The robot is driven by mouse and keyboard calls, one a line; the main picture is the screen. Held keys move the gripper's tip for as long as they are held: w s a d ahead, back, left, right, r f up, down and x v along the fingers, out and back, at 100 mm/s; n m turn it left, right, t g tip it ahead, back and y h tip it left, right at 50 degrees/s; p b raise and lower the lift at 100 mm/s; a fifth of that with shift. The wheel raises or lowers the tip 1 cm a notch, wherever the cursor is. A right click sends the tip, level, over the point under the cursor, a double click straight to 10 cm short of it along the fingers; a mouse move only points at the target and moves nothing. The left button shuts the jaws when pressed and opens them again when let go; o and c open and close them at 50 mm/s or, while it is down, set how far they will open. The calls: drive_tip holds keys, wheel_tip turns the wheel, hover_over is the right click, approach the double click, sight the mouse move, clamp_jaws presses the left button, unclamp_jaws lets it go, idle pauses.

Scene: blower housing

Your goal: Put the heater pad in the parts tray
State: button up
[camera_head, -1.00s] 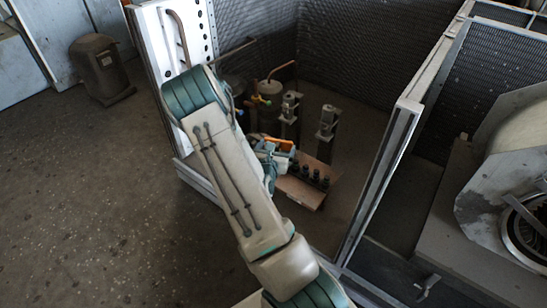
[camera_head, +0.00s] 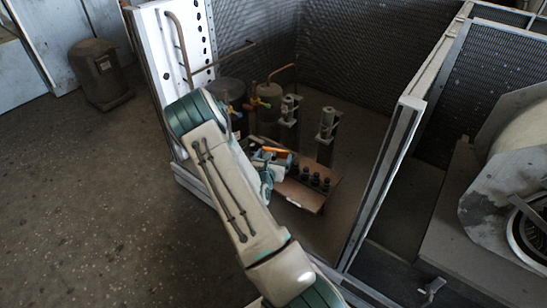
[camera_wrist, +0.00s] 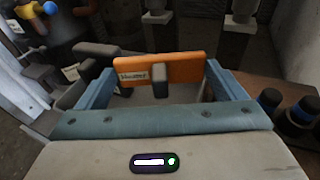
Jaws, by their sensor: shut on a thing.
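The heater pad is an orange bar with a small white label (camera_wrist: 180,68), in the wrist view between the blue fingers of my gripper (camera_wrist: 160,82). The fingers are shut on it, one near each end. A small grey block in front hides part of its lower edge. In the head view the orange pad (camera_head: 277,151) shows just beyond the end of my arm, above the left part of a brown board. I cannot clearly pick out the parts tray; pale, grey-edged surfaces show under and beside the pad, partly hidden by my gripper.
The brown board (camera_head: 304,197) carries several black cylinders (camera_head: 315,180) right of my gripper. Two grey fittings on posts (camera_head: 326,124) stand behind. Valves and pipes (camera_head: 262,103) are at the back left. A metal frame post (camera_head: 385,185) bounds the right, a white perforated panel (camera_head: 175,50) the left.

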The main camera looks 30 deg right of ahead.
drive_tip(key=shift+f, duration=0.45)
drive_tip(key=o, duration=0.8)
drive_tip(key=shift+r, duration=0.1)
